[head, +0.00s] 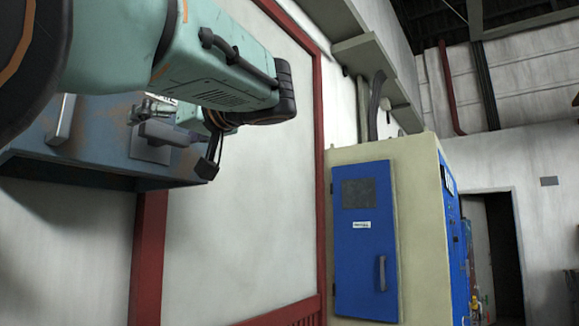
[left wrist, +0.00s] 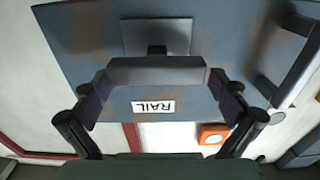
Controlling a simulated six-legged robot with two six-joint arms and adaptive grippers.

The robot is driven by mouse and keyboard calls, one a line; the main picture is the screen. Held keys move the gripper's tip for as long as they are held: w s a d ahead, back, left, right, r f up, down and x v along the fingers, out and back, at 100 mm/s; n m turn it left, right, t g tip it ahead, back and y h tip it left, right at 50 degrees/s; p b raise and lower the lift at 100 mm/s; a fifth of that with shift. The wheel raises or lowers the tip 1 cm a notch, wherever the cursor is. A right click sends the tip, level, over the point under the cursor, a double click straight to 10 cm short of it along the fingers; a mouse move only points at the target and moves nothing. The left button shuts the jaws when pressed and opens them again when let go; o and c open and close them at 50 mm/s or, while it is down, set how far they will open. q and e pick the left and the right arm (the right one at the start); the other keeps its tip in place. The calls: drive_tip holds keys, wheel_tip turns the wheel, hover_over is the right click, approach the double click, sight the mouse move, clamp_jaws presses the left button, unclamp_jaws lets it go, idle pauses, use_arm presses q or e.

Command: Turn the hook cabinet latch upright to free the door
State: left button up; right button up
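The hook cabinet (head: 95,125) is a rusty blue-grey box on the wall at the left of the head view. Its latch (head: 165,133) is a grey bar on a square plate, lying sideways. In the left wrist view the latch (left wrist: 155,70) lies across the picture, and the cabinet door (left wrist: 75,45) fills the background. My left gripper (head: 175,138) is at the latch with its fingers spread. In the left wrist view my left gripper (left wrist: 157,85) has one finger at each end of the bar; I cannot tell whether they touch it. My right gripper is not in view.
A grey handle (head: 62,118) stands on the cabinet left of the latch. A beige cabinet with a blue door (head: 365,240) stands to the right.

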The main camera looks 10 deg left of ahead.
use_arm(q)
drive_tip(key=shift+d, duration=0.2)
drive_tip(key=shift+c, duration=0.8)
drive_tip(key=shift+w, duration=0.15)
drive_tip(key=shift+c, duration=0.6)
drive_tip(key=shift+a+f, duration=0.1)
drive_tip(key=shift+a, duration=0.15)
drive_tip(key=c, duration=0.3)
drive_tip(key=shift+c, duration=1.3)
